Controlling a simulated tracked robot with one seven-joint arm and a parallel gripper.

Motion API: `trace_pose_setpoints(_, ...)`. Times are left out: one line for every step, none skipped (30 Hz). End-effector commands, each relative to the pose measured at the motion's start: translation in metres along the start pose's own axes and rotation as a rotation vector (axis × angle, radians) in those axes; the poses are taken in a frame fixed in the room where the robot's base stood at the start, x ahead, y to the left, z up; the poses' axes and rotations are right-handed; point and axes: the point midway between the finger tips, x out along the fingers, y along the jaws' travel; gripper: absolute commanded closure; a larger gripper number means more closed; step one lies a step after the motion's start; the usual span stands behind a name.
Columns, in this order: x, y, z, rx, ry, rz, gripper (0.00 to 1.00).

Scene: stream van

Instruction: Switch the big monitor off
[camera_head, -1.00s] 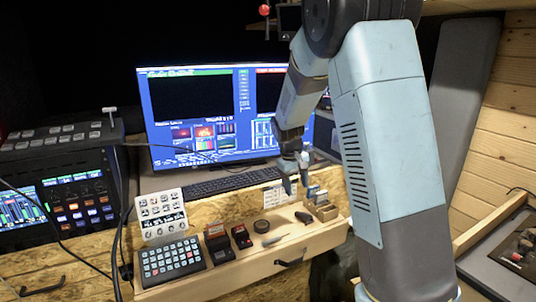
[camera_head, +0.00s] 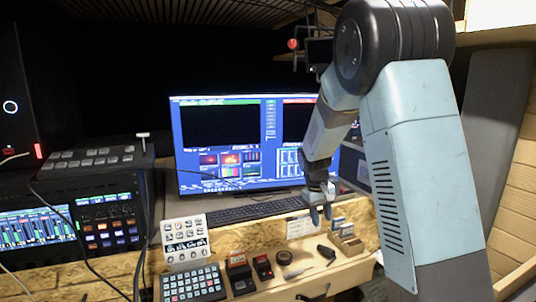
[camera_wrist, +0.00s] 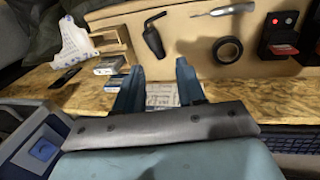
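The big monitor (camera_head: 222,184) stands at the back of the desk, lit with a blue screen of panels and dark preview windows. No power button can be made out on it. My gripper (camera_head: 320,213) hangs in front of the monitor's lower right part, pointing down over the desk's front strip. In the wrist view my gripper (camera_wrist: 157,72) has its two fingers apart with nothing held between them; a white printed card lies beyond them. The monitor is not seen in the wrist view. My arm covers part of the monitor's right side in the head view.
A keyboard (camera_head: 245,211) lies before the monitor. A button pad (camera_head: 192,283), a white key panel (camera_head: 185,239), a tape roll (camera_head: 284,257) and small boxes crowd the desk front. A mixer console (camera_head: 110,222) stands left, with cables. A shelf hangs upper right.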

Motion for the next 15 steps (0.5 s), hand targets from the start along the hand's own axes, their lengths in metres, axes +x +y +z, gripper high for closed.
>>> trace_pose_setpoints(0.0000,0.0000,0.0000,0.000,0.000,0.000,0.66)
trace_pose_setpoints(0.0000,0.0000,0.0000,0.000,0.000,0.000,0.69)
trace_pose_setpoints(0.0000,0.0000,0.0000,0.000,0.000,0.000,0.73)
trace_pose_setpoints(0.0000,-0.0001,0.0000,0.000,0.000,0.000,0.76)
trace_pose_setpoints(0.0000,-0.0001,0.0000,0.000,0.000,0.000,0.78)
trace_pose_setpoints(0.0000,-0.0001,0.0000,0.000,0.000,0.000,0.82)
trace_pose_setpoints(0.0000,-0.0001,0.0000,0.000,0.000,0.000,0.85)
trace_pose_setpoints(0.0000,-0.0001,-0.0001,0.000,0.000,0.000,0.88)
trace_pose_setpoints(0.0000,-0.0001,-0.0001,0.000,0.000,0.000,0.92)
trace_pose_setpoints(0.0000,-0.0001,-0.0001,0.000,0.000,0.000,0.95)
trace_pose_setpoints(0.0000,-0.0001,-0.0001,0.000,0.000,0.000,0.97)
trace_pose_setpoints(0.0000,-0.0001,-0.0001,0.000,0.000,0.000,1.00)
trace_pose_setpoints(0.0000,-0.0001,0.0000,0.000,0.000,0.000,1.00)
trace_pose_setpoints(0.0000,-0.0002,-0.0001,0.000,0.000,0.000,1.00)
trace_pose_setpoints(-0.0001,-0.0002,-0.0001,0.000,0.000,0.000,1.00)
